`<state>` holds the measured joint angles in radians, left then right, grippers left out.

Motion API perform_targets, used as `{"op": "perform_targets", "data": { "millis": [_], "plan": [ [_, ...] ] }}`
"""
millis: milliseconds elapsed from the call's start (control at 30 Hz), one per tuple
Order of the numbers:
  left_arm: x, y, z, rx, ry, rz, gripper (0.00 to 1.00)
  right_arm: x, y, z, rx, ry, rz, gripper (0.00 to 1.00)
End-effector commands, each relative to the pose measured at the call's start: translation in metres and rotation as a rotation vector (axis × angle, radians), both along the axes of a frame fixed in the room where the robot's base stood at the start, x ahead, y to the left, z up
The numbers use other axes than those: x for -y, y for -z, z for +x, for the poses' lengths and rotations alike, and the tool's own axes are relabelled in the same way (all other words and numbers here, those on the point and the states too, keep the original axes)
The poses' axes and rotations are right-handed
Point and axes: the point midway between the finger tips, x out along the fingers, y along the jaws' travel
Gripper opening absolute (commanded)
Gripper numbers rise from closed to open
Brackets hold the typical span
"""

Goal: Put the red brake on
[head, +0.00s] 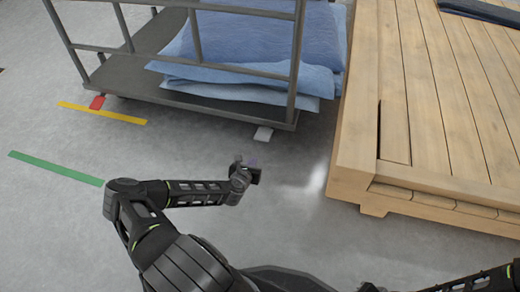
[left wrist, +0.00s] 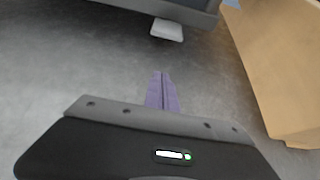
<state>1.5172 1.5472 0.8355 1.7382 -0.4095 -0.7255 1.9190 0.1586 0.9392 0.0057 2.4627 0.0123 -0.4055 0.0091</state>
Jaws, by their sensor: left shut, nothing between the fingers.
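The red brake (head: 97,102) is a small red pedal at the lower left corner of the grey cart (head: 200,100), close to the floor. A white pedal (head: 264,134) sticks out at the cart's lower right corner; it also shows at the top of the left wrist view (left wrist: 167,30). My left gripper (head: 250,166) is in front of the cart, below the white pedal and well to the right of the red brake. In the left wrist view its purple fingers (left wrist: 161,92) are together with nothing between them. The red brake is outside the left wrist view. My right gripper is not visible.
The cart carries folded blue cloths (head: 255,50) behind its rails. A wooden platform (head: 430,100) stands on the right. Yellow (head: 100,112) and green (head: 55,168) strips lie on the grey floor at left. The floor before the cart is clear.

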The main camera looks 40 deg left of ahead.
Motion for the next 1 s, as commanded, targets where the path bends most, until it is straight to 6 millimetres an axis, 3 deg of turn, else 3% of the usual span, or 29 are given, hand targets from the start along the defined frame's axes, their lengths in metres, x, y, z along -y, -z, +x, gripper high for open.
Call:
{"op": "perform_targets", "data": {
  "millis": [367,867,900,1000],
  "plan": [
    [-0.001,0.008,0.01,-0.001,0.005,0.001,0.0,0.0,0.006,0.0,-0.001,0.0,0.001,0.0],
    [-0.027,0.055,0.085,-0.001,0.006,0.003,0.0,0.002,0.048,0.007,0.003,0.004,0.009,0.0],
    [-0.028,0.041,0.087,0.001,0.008,0.004,0.0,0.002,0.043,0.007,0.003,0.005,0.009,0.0],
    [-0.029,0.025,0.087,0.0,0.007,0.004,0.0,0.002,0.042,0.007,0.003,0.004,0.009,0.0]
  ]
}}
